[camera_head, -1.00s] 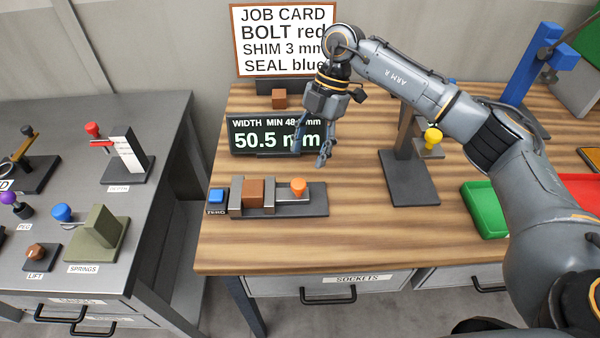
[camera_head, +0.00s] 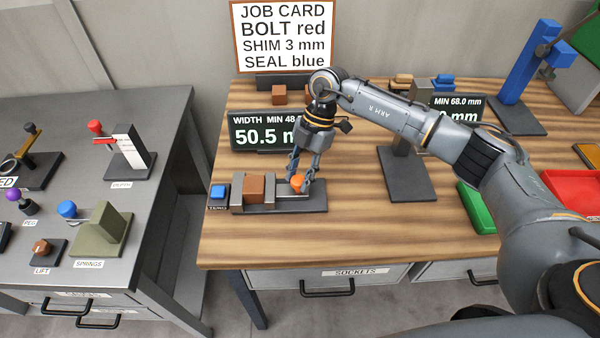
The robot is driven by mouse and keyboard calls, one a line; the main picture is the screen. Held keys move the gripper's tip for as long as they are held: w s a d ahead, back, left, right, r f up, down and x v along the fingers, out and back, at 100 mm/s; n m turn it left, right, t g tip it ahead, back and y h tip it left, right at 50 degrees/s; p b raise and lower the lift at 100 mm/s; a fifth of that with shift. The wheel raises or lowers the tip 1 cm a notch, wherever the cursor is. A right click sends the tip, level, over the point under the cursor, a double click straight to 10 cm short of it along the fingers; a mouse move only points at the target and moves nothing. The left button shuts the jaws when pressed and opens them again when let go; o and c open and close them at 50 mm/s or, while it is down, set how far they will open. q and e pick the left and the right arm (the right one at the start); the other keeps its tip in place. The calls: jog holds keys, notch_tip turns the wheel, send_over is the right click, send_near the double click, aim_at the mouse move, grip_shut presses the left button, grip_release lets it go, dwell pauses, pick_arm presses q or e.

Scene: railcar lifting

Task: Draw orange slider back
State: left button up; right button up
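The orange slider knob (camera_head: 297,184) stands at the right part of a dark gauge base (camera_head: 318,203) on the wooden bench. A brown block (camera_head: 254,188) sits between the gauge's grey jaws, left of the knob. My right gripper (camera_head: 301,180) points down over the knob, its fingers apart, one on either side. I cannot tell whether the fingers touch the knob. My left gripper is not in view.
A blue ZERO button (camera_head: 218,191) is left of the gauge. A display (camera_head: 255,133) reading 50.5 stands behind, partly covered by my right gripper. A dark stand (camera_head: 406,178) and a green tray (camera_head: 476,208) are to the right. The bench front is clear.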

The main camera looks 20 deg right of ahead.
grip_shut()
jog(key=shift+s+d, duration=0.25)
jog(key=shift+d, duration=0.6)
jog(key=o, duration=0.6)
grip_release()
jog(key=shift+o, duration=1.1)
jog(key=shift+d, duration=0.15)
jog(key=shift+r, duration=0.15)
jog(key=v, duration=1.1)
jog(key=shift+d+r, duration=0.25)
jog(key=shift+r, duration=0.05)
